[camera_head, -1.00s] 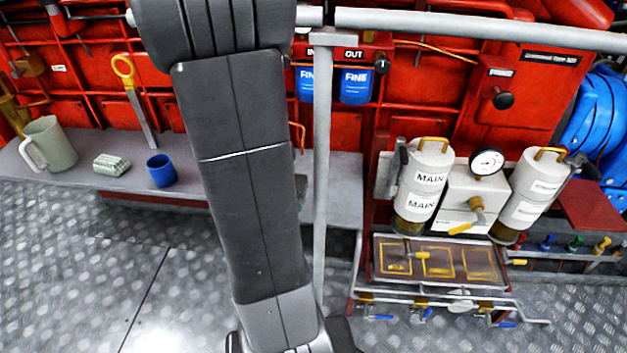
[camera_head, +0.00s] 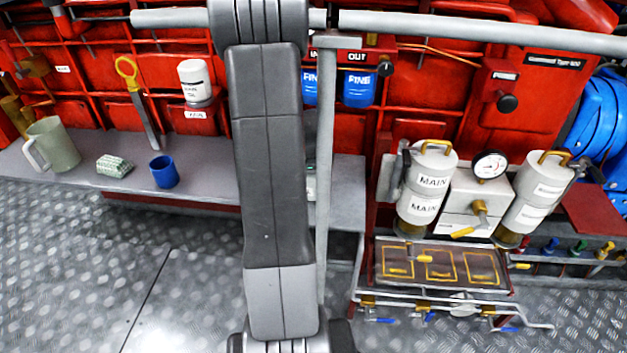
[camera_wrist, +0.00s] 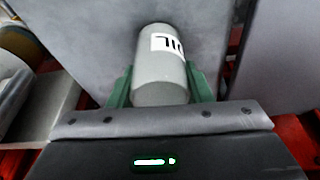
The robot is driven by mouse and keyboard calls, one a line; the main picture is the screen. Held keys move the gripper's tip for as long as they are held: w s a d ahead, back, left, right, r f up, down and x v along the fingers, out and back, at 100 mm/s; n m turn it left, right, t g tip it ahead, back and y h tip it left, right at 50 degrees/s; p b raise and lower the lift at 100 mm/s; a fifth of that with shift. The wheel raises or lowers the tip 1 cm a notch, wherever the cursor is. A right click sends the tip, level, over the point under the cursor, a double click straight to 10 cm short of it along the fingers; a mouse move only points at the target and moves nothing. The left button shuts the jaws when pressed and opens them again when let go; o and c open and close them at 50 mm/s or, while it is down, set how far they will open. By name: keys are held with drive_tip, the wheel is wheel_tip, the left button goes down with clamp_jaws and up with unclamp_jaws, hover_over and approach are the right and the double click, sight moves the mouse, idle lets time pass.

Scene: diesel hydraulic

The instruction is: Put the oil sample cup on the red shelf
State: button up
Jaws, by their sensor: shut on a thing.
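A light grey cylinder with a white label ending in "IL", which I take as the oil sample cup (camera_wrist: 160,78), is between the green fingers of my gripper (camera_wrist: 160,90) in the wrist view. The gripper is shut on it. In the head view my arm hides most of the gripper and cup; only a small pale and green patch shows beside the arm. A flat red plate, likely the red shelf (camera_head: 592,212), is at the right of the head view, beyond the white MAIN canisters, apart from the gripper.
A grey bench (camera_head: 110,182) holds a grey-green mug (camera_head: 55,145), a small patterned block (camera_head: 114,165) and a blue cup (camera_head: 164,172). A grey vertical post (camera_head: 325,170) stands beside my arm. White canisters (camera_head: 425,190), a gauge (camera_head: 489,165) and pipes crowd the right.

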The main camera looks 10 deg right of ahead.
drive_tip(key=shift+f, duration=0.2)
drive_tip(key=o, duration=1)
